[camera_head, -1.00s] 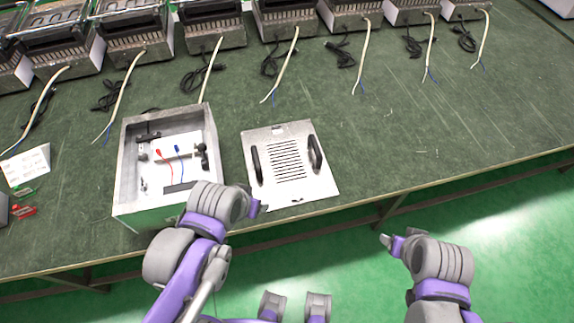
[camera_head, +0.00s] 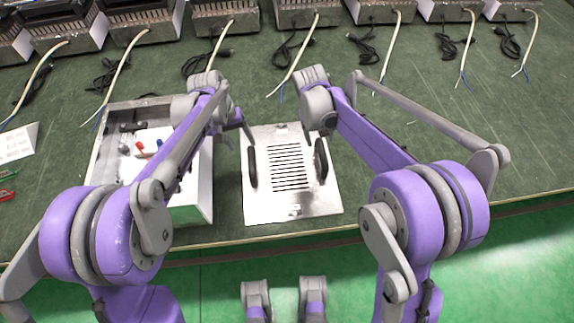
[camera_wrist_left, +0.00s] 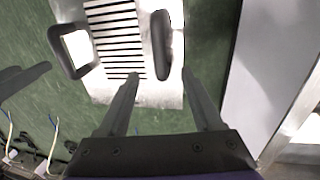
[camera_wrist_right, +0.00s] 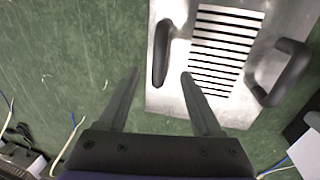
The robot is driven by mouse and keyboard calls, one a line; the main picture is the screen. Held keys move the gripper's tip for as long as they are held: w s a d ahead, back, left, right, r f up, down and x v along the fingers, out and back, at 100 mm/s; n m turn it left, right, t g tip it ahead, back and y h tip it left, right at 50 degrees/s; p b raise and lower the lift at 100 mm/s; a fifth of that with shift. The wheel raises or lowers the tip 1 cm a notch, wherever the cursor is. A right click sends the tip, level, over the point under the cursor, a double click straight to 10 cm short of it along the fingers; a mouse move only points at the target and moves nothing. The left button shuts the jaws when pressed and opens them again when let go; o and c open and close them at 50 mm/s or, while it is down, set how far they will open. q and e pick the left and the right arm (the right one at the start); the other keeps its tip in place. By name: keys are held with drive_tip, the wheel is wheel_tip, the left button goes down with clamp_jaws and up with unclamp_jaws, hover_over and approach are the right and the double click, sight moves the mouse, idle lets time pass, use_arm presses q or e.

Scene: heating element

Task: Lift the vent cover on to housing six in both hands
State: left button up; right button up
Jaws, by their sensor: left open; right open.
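The vent cover (camera_head: 290,200) lies flat on the green bench, a metal plate with dark slots. It has a black left handle (camera_head: 252,167) and a black right handle (camera_head: 320,158). My left gripper (camera_head: 242,128) is open by the left handle; in the left wrist view that handle (camera_wrist_left: 162,45) stands just ahead, between the fingertip lines. My right gripper (camera_head: 308,132) is open by the right handle; the right wrist view shows that handle (camera_wrist_right: 162,50) likewise. Neither gripper holds anything. The open housing (camera_head: 205,185) stands left of the cover, partly hidden by my left arm.
Several units with pale cables (camera_head: 298,60) and black cords line the back of the bench. A white card (camera_head: 18,143) lies at the left. The bench right of the cover is clear apart from my right arm. The bench's front edge is close to the cover.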

sight(250, 157)
drive_tip(key=shift+f, duration=0.1)
use_arm(q)
drive_tip(key=f, duration=0.3)
drive_tip(key=d+f, duration=0.1)
drive_tip(key=f, duration=0.3)
drive_tip(key=d+f, duration=0.1)
drive_tip(key=f, duration=0.2)
drive_tip(key=shift+d+f, duration=0.1)
drive_tip(key=shift+f, duration=0.15)
use_arm(e)
drive_tip(key=f, duration=0.3)
drive_tip(key=d+f, duration=0.1)
drive_tip(key=f, duration=0.3)
drive_tip(key=d+f, duration=0.1)
drive_tip(key=f, duration=0.2)
drive_tip(key=shift+d+f, duration=0.1)
drive_tip(key=shift+f, duration=0.1)
use_arm(q)
clamp_jaws()
use_arm(e)
clamp_jaws()
use_arm(q)
drive_tip(key=shift+w, duration=0.1)
